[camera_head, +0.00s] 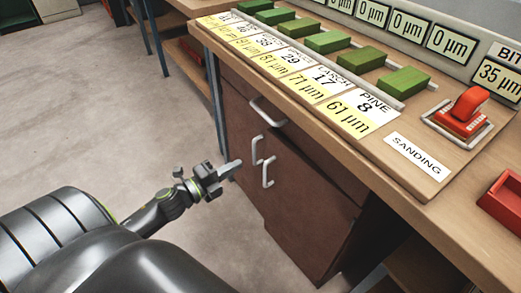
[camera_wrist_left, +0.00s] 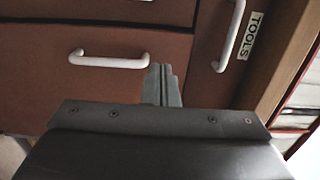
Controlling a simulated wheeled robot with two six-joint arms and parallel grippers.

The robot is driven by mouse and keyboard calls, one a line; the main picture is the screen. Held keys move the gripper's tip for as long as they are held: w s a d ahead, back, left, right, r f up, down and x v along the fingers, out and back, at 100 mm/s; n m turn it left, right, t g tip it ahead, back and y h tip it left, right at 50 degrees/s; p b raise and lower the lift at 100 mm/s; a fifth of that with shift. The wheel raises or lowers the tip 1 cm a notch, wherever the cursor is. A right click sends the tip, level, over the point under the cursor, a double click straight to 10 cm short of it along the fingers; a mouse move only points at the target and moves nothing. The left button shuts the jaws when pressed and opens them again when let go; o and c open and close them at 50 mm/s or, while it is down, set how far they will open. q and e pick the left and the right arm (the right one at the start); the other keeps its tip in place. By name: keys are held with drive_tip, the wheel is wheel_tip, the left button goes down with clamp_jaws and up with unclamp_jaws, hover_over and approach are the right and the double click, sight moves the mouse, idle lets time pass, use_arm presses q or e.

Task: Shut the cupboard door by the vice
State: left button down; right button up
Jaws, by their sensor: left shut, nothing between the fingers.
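The brown cupboard under the bench has two doors, a left door (camera_head: 239,150) and a right door (camera_head: 305,205), each with a white handle. Both doors look flush or nearly so; I cannot tell whether one stands slightly ajar. My left gripper (camera_head: 232,166) is shut and empty, in front of the left door, just left of its handle (camera_head: 257,150). In the left wrist view its fingers (camera_wrist_left: 162,85) point at the left door beside the handle (camera_wrist_left: 110,59); contact is unclear. No vice is recognisable. My right gripper is not in view.
A drawer with a handle (camera_head: 268,112) sits above the doors; its TOOLS label (camera_wrist_left: 250,36) shows in the wrist view. The bench top (camera_head: 330,130) overhangs, carrying green blocks, cards and a red sanding item (camera_head: 465,112). The floor (camera_head: 100,110) at left is clear.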

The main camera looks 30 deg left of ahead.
sight(268, 145)
use_arm(q)
drive_tip(key=p+x, duration=0.2)
drive_tip(key=x, duration=0.7)
drive_tip(key=shift+w+d, duration=0.1)
drive_tip(key=shift+w, duration=0.25)
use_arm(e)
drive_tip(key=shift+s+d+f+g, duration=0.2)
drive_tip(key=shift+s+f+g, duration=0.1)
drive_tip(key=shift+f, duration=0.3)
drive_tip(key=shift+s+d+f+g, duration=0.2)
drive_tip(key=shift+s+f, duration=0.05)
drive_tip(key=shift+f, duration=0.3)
use_arm(q)
drive_tip(key=shift+w, duration=0.1)
drive_tip(key=w, duration=0.1)
drive_tip(key=w+m+h, duration=0.1)
drive_tip(key=shift+w+d+g, duration=0.25)
drive_tip(key=shift+d+g, duration=0.05)
drive_tip(key=shift+d, duration=0.05)
drive_tip(key=shift+w+r+h, duration=0.15)
drive_tip(key=shift+h, duration=0.25)
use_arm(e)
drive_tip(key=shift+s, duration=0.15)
use_arm(q)
drive_tip(key=shift+r, duration=0.1)
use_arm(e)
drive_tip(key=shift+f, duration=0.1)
